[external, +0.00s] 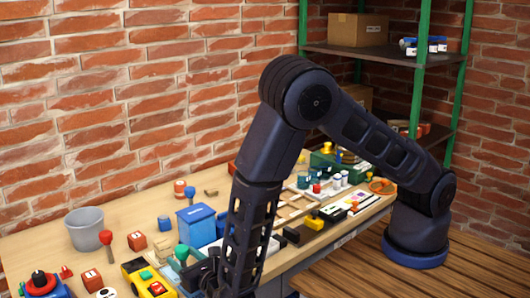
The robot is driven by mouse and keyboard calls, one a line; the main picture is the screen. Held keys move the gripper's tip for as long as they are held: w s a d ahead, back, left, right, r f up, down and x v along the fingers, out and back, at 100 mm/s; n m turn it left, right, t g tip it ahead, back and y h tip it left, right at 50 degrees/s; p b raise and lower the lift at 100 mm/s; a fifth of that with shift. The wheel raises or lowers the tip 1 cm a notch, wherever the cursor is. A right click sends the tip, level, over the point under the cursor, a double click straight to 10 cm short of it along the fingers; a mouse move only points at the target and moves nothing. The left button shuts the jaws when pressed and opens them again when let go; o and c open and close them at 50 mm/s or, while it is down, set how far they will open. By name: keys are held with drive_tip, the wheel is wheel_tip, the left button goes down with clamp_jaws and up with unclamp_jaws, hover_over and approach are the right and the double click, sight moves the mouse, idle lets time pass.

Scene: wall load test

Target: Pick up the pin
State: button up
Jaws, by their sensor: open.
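I cannot pick out with certainty which small item is the pin. A red-headed upright piece (106,240) stands in front of the grey bucket, and a green-headed one (182,253) stands near my arm. My arm reaches down over the front of the workbench (150,206), and its lower link runs out of the picture at the bottom edge. My gripper's fingers do not show. My arm hides part of the bench behind it.
The bench is crowded with a grey bucket (85,230), a blue box (196,225), a yellow tool (148,280) and several small blocks. A brick wall (130,100) stands behind. A green-posted shelf (385,55) holds a cardboard box (357,30).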

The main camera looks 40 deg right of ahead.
drive_tip(key=shift+w, duration=0.55)
drive_tip(key=shift+c, duration=0.4)
drive_tip(key=c, duration=1)
drive_tip(key=shift+r, duration=0.1)
